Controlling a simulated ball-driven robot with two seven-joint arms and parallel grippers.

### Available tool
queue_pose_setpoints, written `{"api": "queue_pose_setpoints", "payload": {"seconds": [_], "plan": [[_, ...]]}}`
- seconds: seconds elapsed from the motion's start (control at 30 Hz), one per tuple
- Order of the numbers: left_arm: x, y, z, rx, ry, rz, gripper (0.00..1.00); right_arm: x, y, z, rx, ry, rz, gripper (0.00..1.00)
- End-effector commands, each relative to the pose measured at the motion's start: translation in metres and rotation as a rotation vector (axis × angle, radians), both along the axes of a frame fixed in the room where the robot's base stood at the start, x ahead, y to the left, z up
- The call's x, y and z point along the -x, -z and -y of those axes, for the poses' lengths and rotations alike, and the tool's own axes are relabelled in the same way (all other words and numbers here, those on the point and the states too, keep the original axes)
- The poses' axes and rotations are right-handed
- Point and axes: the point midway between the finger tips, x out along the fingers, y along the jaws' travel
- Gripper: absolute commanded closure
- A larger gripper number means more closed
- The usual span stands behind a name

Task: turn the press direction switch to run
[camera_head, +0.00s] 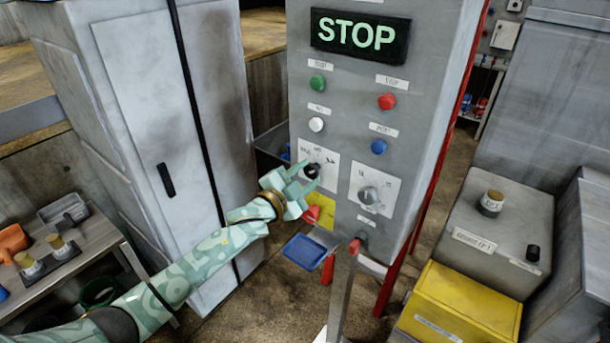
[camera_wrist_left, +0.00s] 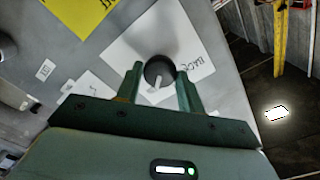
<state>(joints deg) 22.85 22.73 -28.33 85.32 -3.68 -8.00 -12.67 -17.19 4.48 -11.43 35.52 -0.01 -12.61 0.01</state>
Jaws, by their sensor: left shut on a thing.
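The press direction switch is a black round knob (camera_head: 312,170) on a white plate (camera_head: 330,151) on the front of the grey control cabinet (camera_head: 440,85). My left gripper (camera_head: 306,179) is at the knob from the lower left. In the left wrist view, the knob (camera_wrist_left: 158,72) sits between the two fingers of the gripper (camera_wrist_left: 159,84), which are shut on it. A pale pointer mark shows on the knob, facing the gripper's palm. The word BACK is readable on the plate in the wrist view; other position labels are partly hidden or too small to read.
A STOP sign (camera_head: 360,36) glows above green (camera_head: 317,82), red (camera_head: 387,101), white (camera_head: 316,124) and blue (camera_head: 378,146) buttons. A grey dial (camera_head: 368,195) is right of the switch. A red-ended lever (camera_head: 342,290) stands in front. A tall locker (camera_head: 150,115) is left.

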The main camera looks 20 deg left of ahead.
Motion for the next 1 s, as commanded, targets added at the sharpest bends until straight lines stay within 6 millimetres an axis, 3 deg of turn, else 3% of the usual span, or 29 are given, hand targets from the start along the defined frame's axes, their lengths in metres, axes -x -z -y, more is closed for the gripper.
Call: {"api": "queue_pose_setpoints", "payload": {"seconds": [0.47, 0.5, 0.57, 0.87, 1.0], "plan": [[0.000, 0.002, 0.000, -0.016, 0.000, 0.001, 0.85, 0.000, 0.000, 0.000, 0.000, -0.001, 0.000, 0.64], [0.000, 0.002, 0.000, -0.016, 0.000, 0.001, 0.57, 0.000, 0.000, 0.000, 0.000, -0.001, 0.000, 0.64], [0.000, 0.002, 0.000, -0.016, 0.000, 0.001, 0.41, 0.000, 0.000, 0.000, 0.000, -0.001, 0.000, 0.64], [0.001, 0.001, -0.001, -0.015, 0.000, 0.004, 0.41, 0.000, 0.000, 0.000, 0.000, -0.001, 0.000, 0.64], [0.014, 0.002, -0.006, -0.015, 0.000, 0.002, 0.41, 0.000, 0.000, 0.000, 0.000, -0.001, 0.000, 0.64]]}}
